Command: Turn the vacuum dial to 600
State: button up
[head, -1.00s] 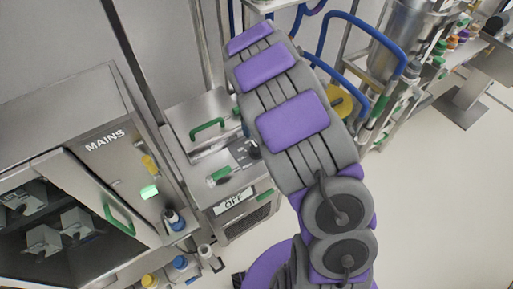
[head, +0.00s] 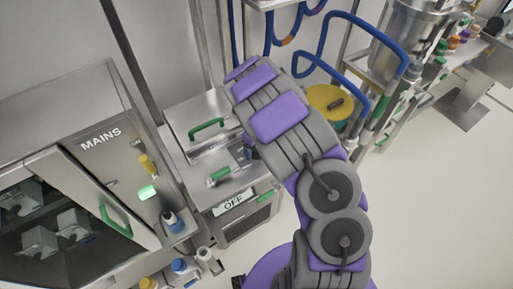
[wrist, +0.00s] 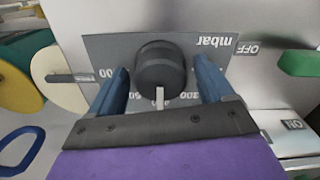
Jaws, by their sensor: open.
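The vacuum dial (wrist: 160,60) is a black round knob with a white pointer mark. The mark shows at its lower edge in the wrist view. Behind it is a grey scale plate (wrist: 108,48) with "mbar" upside down and numbers, several partly hidden by my fingers. My gripper (wrist: 161,78) is open, one blue finger on each side of the dial. A gap shows on each side, though contact at the tips is hard to tell. In the head view my arm hides the dial.
A yellow disc (head: 325,100) and blue hoses (head: 325,60) are behind my arm. Open floor lies at the right.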

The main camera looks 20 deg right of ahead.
jog(key=c, duration=1)
jog(key=shift+m, duration=0.3)
jog(key=m+p, duration=0.2)
jog(key=shift+r+m, duration=0.1)
jog(key=shift+m, duration=0.3)
jog(key=shift+c, duration=0.2)
jog(key=m+p, duration=0.1)
jog(key=m, duration=0.3)
jog(key=shift+m+p, duration=0.3)
jog(key=m+p, duration=0.1)
jog(key=m, duration=0.3)
jog(key=shift+m, duration=1.9)
